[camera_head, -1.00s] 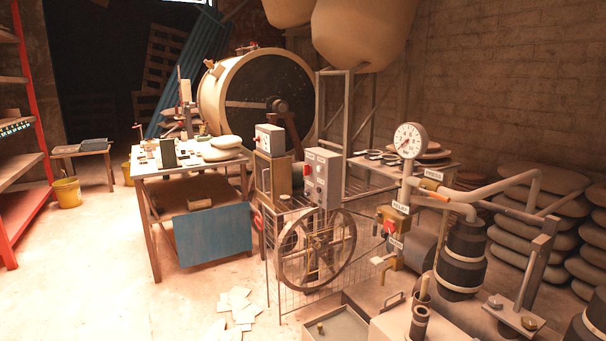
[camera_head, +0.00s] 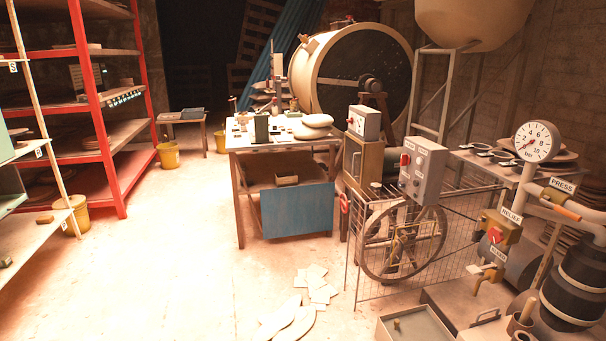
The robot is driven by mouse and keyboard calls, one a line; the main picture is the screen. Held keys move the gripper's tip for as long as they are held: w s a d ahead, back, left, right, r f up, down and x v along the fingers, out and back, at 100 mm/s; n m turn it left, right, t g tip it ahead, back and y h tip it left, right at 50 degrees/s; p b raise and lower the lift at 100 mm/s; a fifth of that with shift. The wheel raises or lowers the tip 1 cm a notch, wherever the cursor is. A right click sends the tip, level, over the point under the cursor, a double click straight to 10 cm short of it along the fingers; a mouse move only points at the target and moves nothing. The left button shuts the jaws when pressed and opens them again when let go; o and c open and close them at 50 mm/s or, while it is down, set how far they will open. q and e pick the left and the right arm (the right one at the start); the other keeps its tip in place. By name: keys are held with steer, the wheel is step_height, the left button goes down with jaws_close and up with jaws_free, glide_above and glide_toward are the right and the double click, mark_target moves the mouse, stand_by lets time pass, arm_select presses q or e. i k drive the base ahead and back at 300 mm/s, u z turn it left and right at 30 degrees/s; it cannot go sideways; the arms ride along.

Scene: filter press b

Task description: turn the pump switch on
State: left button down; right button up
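A grey control box (camera_head: 422,170) stands on a post beside the caged flywheel, right of centre. Its front has a red knob or switch (camera_head: 405,159) and smaller controls; its small labels cannot be read. A second, paler box (camera_head: 363,122) with a red control stands behind it to the left. Which of these holds the pump switch I cannot tell. A valve block with a red handle (camera_head: 495,235) sits further right, by labels that seem to read RELIEF and BLEED. Neither of my grippers is in view.
The spoked flywheel (camera_head: 403,243) stands behind a wire mesh guard (camera_head: 377,279). A pressure gauge (camera_head: 537,142) and pipes fill the right. A table (camera_head: 237,197) and red shelving (camera_head: 109,152) stand left.

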mark_target(405, 158)
steer(key=u, duration=0.35)
steer(key=i, duration=3.85)
steer(key=z, duration=1.85)
steer(key=i, duration=0.95)
steer(key=z, duration=0.75)
